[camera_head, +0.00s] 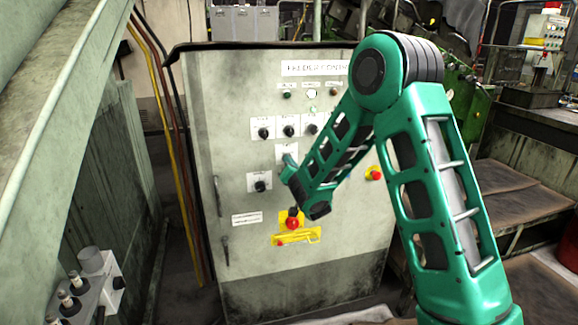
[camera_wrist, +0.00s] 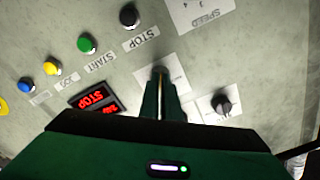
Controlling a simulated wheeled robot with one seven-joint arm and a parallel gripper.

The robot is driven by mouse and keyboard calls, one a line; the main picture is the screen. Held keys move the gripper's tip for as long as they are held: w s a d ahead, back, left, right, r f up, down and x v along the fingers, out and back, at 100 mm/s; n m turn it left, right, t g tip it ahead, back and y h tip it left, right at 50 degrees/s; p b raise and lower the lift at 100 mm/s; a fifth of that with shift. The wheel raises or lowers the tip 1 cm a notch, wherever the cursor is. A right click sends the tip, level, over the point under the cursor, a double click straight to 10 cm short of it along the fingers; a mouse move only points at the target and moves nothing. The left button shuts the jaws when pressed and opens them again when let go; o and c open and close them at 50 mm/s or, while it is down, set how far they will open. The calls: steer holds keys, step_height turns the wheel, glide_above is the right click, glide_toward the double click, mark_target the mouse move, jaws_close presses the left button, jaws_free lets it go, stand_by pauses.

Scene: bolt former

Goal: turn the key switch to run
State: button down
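My gripper (camera_wrist: 163,85) reaches the control panel in the wrist view, its narrow fingers close together over a pale label plate (camera_wrist: 180,84). A thin bright strip shows between the fingers, and a grey tip shows at their end. I cannot tell whether they grip the key switch or only stand in front of it; the fingers hide the plate's middle. In the head view my gripper (camera_head: 290,172) is at the front of the grey feeder control cabinet (camera_head: 235,130), just below a pale plate (camera_head: 286,149). No key is clearly visible.
A black selector knob (camera_wrist: 221,104) sits right of the fingers in the wrist view. Black, green, yellow and blue buttons and a red display (camera_wrist: 95,98) lie left. In the head view a red button (camera_head: 292,223) on yellow is below my gripper.

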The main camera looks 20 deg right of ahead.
steer(key=shift+d+m, duration=0.25)
steer(key=shift+m, duration=0.75)
steer(key=c, duration=2)
jaws_free()
steer(key=shift+a, duration=0.1)
steer(key=s, duration=1)
steer(key=shift+s, duration=0.15)
